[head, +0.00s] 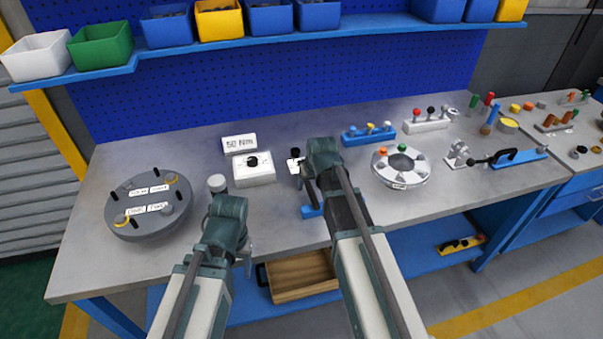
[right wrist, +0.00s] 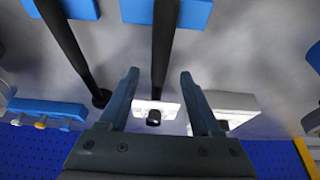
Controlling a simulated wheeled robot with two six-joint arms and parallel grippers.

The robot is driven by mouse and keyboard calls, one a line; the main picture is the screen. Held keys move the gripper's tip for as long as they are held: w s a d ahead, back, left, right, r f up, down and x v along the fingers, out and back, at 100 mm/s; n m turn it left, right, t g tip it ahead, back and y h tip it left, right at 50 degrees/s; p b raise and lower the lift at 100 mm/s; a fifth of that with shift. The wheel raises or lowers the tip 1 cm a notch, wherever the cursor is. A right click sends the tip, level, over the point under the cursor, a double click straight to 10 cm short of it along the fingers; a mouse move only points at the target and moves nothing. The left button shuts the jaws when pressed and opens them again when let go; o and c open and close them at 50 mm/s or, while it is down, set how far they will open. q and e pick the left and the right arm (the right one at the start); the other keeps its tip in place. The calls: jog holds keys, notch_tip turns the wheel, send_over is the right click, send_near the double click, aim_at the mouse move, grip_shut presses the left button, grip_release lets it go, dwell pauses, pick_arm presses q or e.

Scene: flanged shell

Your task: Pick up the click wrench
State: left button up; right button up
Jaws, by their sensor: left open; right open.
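Two long black bar-shaped tools lie side by side in the right wrist view, each crossing a blue block (right wrist: 165,12). One bar (right wrist: 162,55) runs between the spread fingers of my right gripper (right wrist: 158,88), its round black end above a white plate (right wrist: 170,108). The other bar (right wrist: 72,50) lies outside the fingers, to the left. I cannot tell for sure which is the click wrench. In the head view my right gripper (head: 309,188) is low over the bench and hides much of them. My left gripper (head: 245,256) is open near the front edge.
A grey round flanged shell (head: 148,228) stands at the left. A white box with a dial (head: 254,168) and a "50 Nm" sign (head: 239,143) stand behind the grippers. A white ring fixture (head: 402,182) is at the right.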

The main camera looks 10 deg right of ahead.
aim_at(310, 186)
jog(key=b+x, duration=0.2)
jog(key=x, duration=0.1)
jog(key=shift+w+d+f, duration=0.1)
jog(key=shift+w+f, duration=0.05)
jog(key=shift+f, duration=0.15)
jog(key=shift+r, duration=0.1)
grip_shut()
